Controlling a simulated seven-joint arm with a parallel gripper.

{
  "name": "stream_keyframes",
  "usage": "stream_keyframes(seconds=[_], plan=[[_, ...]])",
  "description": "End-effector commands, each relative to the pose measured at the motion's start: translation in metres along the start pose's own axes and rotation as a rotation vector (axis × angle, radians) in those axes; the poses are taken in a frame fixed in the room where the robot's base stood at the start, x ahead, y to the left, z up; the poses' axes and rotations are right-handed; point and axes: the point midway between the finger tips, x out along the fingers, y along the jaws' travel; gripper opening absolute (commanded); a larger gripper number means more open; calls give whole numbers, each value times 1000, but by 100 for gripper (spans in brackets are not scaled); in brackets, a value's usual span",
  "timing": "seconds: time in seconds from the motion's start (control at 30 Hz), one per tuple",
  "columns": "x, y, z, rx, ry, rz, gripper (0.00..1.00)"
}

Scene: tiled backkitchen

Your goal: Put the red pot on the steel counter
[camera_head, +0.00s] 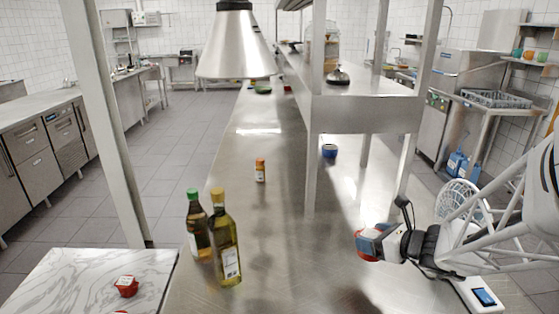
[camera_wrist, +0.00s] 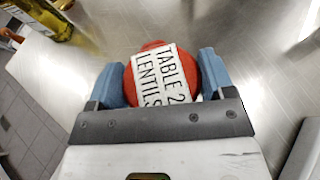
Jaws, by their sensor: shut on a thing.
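A red pot (camera_wrist: 208,70) with a white label reading "TABLE 2 LENTILS" sits between the blue fingers of my gripper (camera_wrist: 162,78) in the wrist view. My gripper is shut on it. In the head view my gripper (camera_head: 374,242) is at the right over the steel counter (camera_head: 290,255), and the pot's red side shows at its tip. I cannot tell whether the pot touches the counter. Another red pot (camera_head: 126,287) with a label stands on the marble top (camera_head: 70,275) at lower left, and a red edge shows below it.
Two oil bottles (camera_head: 226,245) stand on the counter's left side. A small orange-capped jar (camera_head: 260,171) and a blue tub (camera_head: 329,151) stand farther back. A shelf post (camera_head: 311,170) rises left of my arm. The counter between bottles and gripper is clear.

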Motion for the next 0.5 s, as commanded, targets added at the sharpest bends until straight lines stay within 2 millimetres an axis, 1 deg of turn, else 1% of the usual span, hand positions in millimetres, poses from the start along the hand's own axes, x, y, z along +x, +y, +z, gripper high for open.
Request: stream_keyframes(seconds=[0.03, 0.1, 0.2, 0.3, 0.5], plan=[[4, 0, -11, 3, 2, 1, 42], [9, 0, -22, 3, 0, 1, 42], [13, 0, -31, 0, 0, 1, 42], [14, 0, -34, -1, 0, 0, 42], [15, 0, -35, -2, -1, -1, 42]])
